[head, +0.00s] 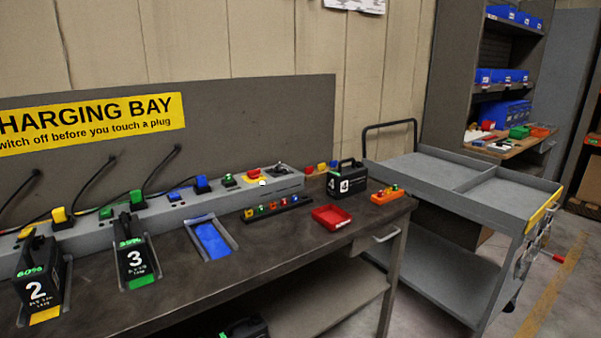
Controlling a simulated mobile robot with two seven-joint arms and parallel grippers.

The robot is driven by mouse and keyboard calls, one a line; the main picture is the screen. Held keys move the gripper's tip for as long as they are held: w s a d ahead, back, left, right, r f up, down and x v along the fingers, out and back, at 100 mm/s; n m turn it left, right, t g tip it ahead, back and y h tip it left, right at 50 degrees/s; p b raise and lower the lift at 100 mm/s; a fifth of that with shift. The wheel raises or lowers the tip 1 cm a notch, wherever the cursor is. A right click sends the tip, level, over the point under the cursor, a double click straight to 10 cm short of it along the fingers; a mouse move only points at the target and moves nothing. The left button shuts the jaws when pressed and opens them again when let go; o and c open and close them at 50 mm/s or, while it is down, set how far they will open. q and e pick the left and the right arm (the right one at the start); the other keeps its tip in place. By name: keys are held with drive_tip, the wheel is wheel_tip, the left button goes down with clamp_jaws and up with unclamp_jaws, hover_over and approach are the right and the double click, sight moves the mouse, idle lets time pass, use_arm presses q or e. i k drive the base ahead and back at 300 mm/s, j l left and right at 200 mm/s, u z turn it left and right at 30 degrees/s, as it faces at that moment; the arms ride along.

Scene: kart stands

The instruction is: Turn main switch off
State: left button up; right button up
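A long grey charging rail (150,217) runs along the back of the workbench. Near its right end is a small dark switch-like part (281,169), with a yellow patch (254,179) just left of it. I take this to be the main switch, but it is too small to tell its position. A small white spot shows by the yellow patch. Yellow, green and blue plugs stand on the rail, with black cables going up to the back panel. A yellow sign (90,122) reads "switch off before you touch a plug". Neither of my grippers is in view.
Battery packs 2 (39,285), 3 (136,254) and 4 (346,181) stand on the workbench (200,281). A blue-floored bay (211,240), a strip of coloured parts (277,207) and a red tray (333,217) lie before the rail. A grey cart (470,215) stands right.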

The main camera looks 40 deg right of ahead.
sight(253, 174)
drive_tip(key=z, duration=0.85)
drive_tip(key=l+u, duration=0.1)
drive_tip(key=u, duration=0.3)
drive_tip(key=l+u, duration=0.1)
drive_tip(key=u, duration=0.35)
drive_tip(key=l+u, duration=0.1)
drive_tip(key=u, duration=0.3)
drive_tip(key=l+u, duration=0.35)
drive_tip(key=k+l+u, duration=0.15)
drive_tip(key=l+u, duration=0.2)
drive_tip(key=k+l+u, duration=0.1)
drive_tip(key=l, duration=0.2)
drive_tip(key=k+l+u, duration=0.15)
drive_tip(key=l, duration=0.15)
drive_tip(key=k+l+u, duration=0.2)
drive_tip(key=k+l, duration=0.15)
drive_tip(key=l, duration=0.2)
drive_tip(key=k+l, duration=0.25)
drive_tip(key=l, duration=0.2)
drive_tip(key=u, duration=0.05)
